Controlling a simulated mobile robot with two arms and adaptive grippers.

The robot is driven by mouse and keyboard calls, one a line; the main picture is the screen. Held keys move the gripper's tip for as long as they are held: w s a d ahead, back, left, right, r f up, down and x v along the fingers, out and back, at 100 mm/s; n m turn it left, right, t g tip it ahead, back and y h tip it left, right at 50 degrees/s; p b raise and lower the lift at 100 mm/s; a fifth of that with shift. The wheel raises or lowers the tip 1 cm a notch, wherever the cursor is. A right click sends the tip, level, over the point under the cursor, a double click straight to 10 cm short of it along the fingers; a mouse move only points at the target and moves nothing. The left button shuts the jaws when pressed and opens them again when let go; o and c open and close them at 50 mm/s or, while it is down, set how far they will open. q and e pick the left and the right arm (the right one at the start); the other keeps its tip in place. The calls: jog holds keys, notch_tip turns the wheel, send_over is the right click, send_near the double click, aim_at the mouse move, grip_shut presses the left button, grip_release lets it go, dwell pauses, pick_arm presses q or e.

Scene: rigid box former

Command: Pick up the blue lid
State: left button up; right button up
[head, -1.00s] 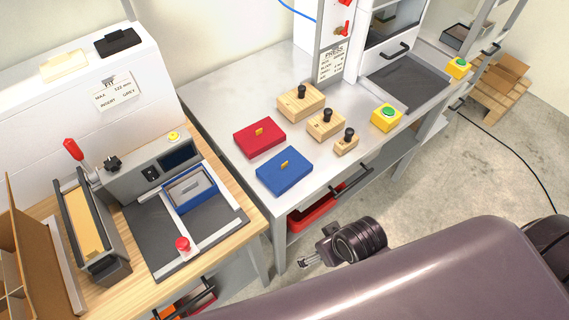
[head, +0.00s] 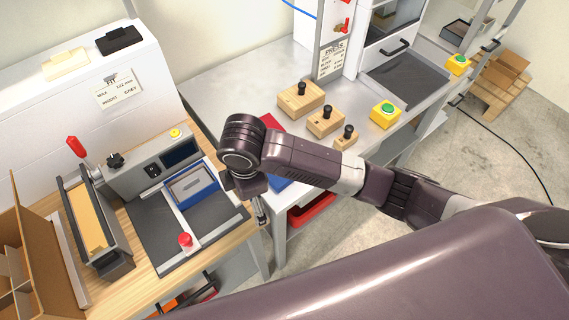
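The blue lid (head: 279,184) lies on the grey metal table. My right arm now hides most of it; only a blue edge shows below the arm. My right gripper (head: 262,218) points down beside the gap between the wooden bench and the grey table, left of and below the lid in the picture. It is apart from the lid, and its fingers are too small and edge-on to tell open from shut. My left gripper is not in view.
A red lid (head: 270,122) is partly hidden behind my arm. Wooden blocks with black knobs (head: 301,100) stand behind the arm. A blue box (head: 193,187) sits in the fixture on the wooden bench (head: 130,287). A yellow button box (head: 385,114) stands farther right.

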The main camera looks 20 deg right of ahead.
jog(key=w+d+r+n+h, duration=0.1)
jog(key=w+d, duration=0.1)
jog(key=d, duration=0.1)
jog(key=w+d+r+n+h, duration=0.1)
jog(key=w+d+r+h, duration=0.1)
jog(key=d, duration=0.1)
jog(key=w+d+r+n+h, duration=0.1)
jog(key=w+d, duration=0.2)
jog(key=shift+w+r, duration=0.1)
jog(key=shift+r, duration=0.25)
jog(key=shift+w+d+h, duration=0.1)
jog(key=shift+d+h, duration=0.15)
jog(key=shift+h, duration=0.05)
jog(key=p+x, duration=0.2)
jog(key=x, duration=0.4)
jog(key=shift+w+f, duration=0.15)
jog(key=shift+w+d+f+p, duration=0.15)
jog(key=shift+f+p, duration=0.15)
jog(key=shift+f, duration=0.35)
jog(key=c, duration=1.2)
